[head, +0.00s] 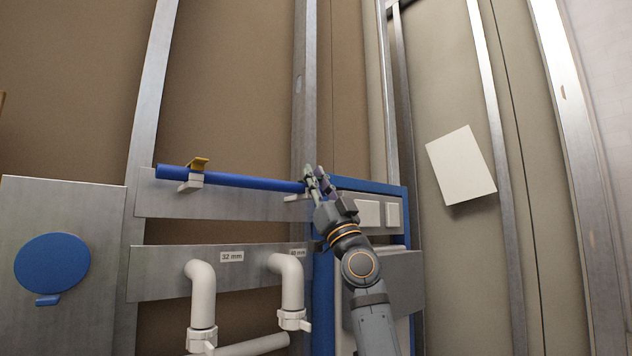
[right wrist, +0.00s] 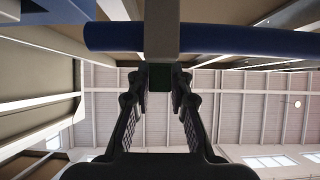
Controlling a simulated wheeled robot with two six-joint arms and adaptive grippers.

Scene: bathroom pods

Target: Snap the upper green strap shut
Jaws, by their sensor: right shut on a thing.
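A blue pipe (head: 245,181) runs across a metal rail and also crosses the top of the right wrist view (right wrist: 240,40). My right gripper (head: 315,180) is at the pipe's right end. In the right wrist view, its fingertips (right wrist: 160,82) are shut on a small dark green piece, the green strap (right wrist: 158,73), just beside the pipe and clip. The fingers hide most of the strap in the head view, so I cannot tell whether it is latched. My left gripper is not in view.
Below are white elbow pipes (head: 202,290) on a lower rail. A blue-framed panel (head: 323,290) stands close behind my right arm. A blue disc (head: 52,262) is at far left.

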